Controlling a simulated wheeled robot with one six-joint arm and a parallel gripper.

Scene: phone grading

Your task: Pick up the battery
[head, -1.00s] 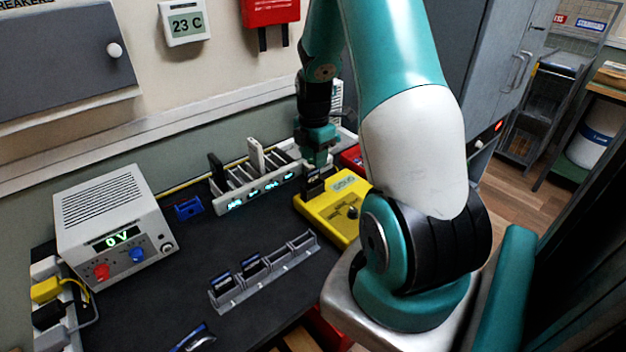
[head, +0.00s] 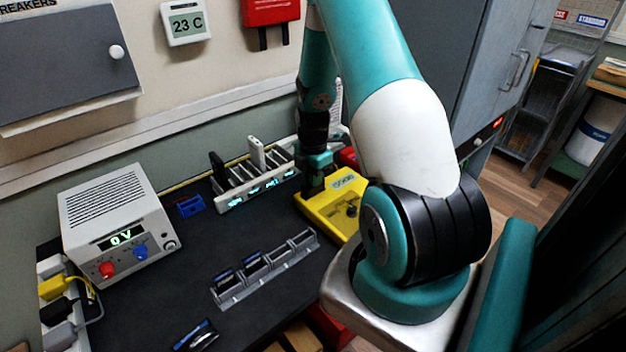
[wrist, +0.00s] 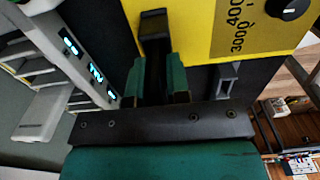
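A dark upright block, possibly the battery (wrist: 154,24), stands at the edge of the yellow tester (head: 329,215). In the wrist view it is directly ahead of my gripper (wrist: 154,62). The two green fingers lie on either side of a dark gap, and I cannot tell whether they touch the block. In the head view my gripper (head: 312,184) is low over the tester's left corner, and its fingertips are hard to make out. Other dark, blue-edged pieces sit in the grey slotted holder (head: 283,273).
A white slotted rack with lit displays (head: 235,201) stands close left of my gripper. A power supply reading 0 V (head: 117,220) and a small blue holder (head: 190,206) are farther left. A blue-and-dark piece (head: 195,336) lies at the front. The mid-left mat is clear.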

